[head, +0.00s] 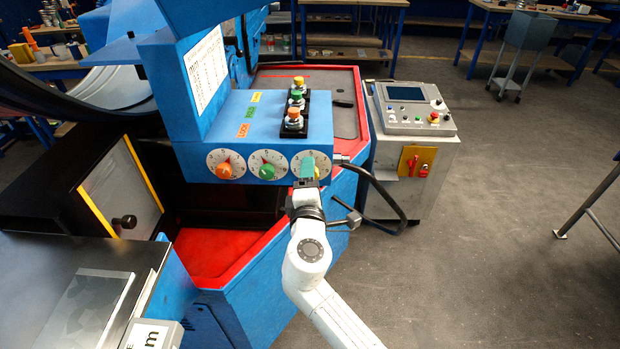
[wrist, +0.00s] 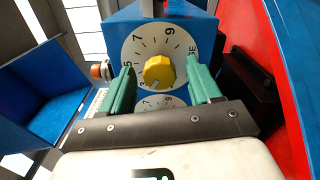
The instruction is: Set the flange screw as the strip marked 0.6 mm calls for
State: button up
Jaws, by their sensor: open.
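In the head view my gripper (head: 307,168) is at the rightmost dial (head: 299,161) on the blue control box and covers most of it. In the wrist view the yellow knob (wrist: 159,71) sits on a white numbered dial (wrist: 131,47). My open gripper (wrist: 161,77) has one green finger on each side of the knob, with a gap visible on both sides. The knob's pointer mark is toward its lower left, near the 3.
An orange knob (head: 224,171) and a green knob (head: 267,171) sit on dials to the left.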

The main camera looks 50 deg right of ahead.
jog(key=b+v, duration=0.2)
jog(key=v, duration=0.8)
jog(key=shift+s+a, duration=0.25)
jog(key=shift+a, duration=0.05)
jog(key=s+d+f+m+g+y, duration=0.2)
jog(key=s+f+m+g, duration=0.15)
jog(key=f, duration=0.25)
jog(key=s+d+f+m+g+y, duration=0.2)
jog(key=s+f+m+y, duration=0.1)
jog(key=s+f, duration=0.25)
jog(key=s+a+f+m+g+y, duration=0.3)
jog(key=s+a+f+g+y, duration=0.1)
jog(key=s+a+f+y, duration=0.5)
jog(key=shift+s+a+f, duration=0.5)
jog(key=shift+s+a, duration=0.1)
jog(key=shift+s, duration=0.25)
